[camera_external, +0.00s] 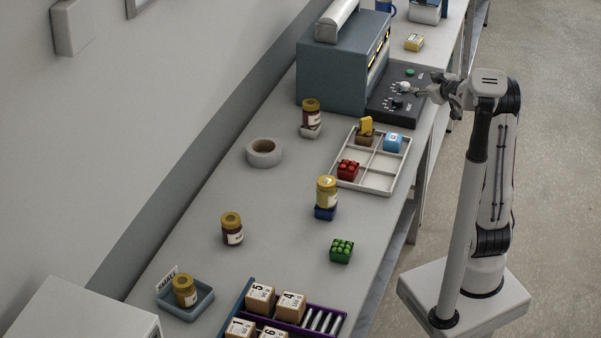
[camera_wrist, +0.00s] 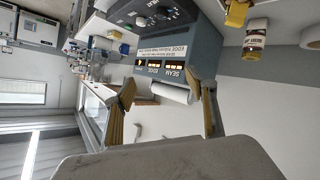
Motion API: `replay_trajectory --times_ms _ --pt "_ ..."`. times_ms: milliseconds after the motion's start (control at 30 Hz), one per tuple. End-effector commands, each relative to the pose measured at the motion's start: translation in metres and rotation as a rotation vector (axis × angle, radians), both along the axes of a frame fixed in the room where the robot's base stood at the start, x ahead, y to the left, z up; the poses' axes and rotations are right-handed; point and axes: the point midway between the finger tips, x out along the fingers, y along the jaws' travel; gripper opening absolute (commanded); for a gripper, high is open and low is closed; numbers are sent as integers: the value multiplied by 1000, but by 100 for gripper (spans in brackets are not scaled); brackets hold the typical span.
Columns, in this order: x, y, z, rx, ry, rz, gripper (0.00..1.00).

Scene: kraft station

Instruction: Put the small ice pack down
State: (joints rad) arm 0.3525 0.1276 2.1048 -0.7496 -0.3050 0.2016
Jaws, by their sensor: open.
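A small light-blue block with a white mark (camera_external: 393,142), which looks like the small ice pack, sits in the upper right compartment of the white divided tray (camera_external: 341,183). My gripper (camera_external: 424,92) is raised near the control panel, above and to the right of the tray in the picture. In the wrist view my gripper (camera_wrist: 162,92) has its two fingers spread with nothing between them. The blue block cannot be made out in the wrist view.
The tray also holds a red studded block (camera_external: 348,170) and a brown block with a yellow piece (camera_external: 365,130). A grey-blue machine (camera_external: 335,78) and its knobbed panel (camera_external: 384,105) stand behind. A tape roll (camera_external: 264,152), jars (camera_external: 232,230) and a green block (camera_external: 341,250) stand apart on the bench.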

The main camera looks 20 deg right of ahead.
Motion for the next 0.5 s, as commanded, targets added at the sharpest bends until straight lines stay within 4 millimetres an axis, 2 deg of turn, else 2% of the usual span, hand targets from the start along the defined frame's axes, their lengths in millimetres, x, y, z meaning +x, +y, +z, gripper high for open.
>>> replay_trajectory --times_ms 33,233,500 --pt "-9 4 7 1 7 -19 56" --pt "-51 15 19 21 67 -104 56" --pt "-116 36 22 75 162 -191 56"
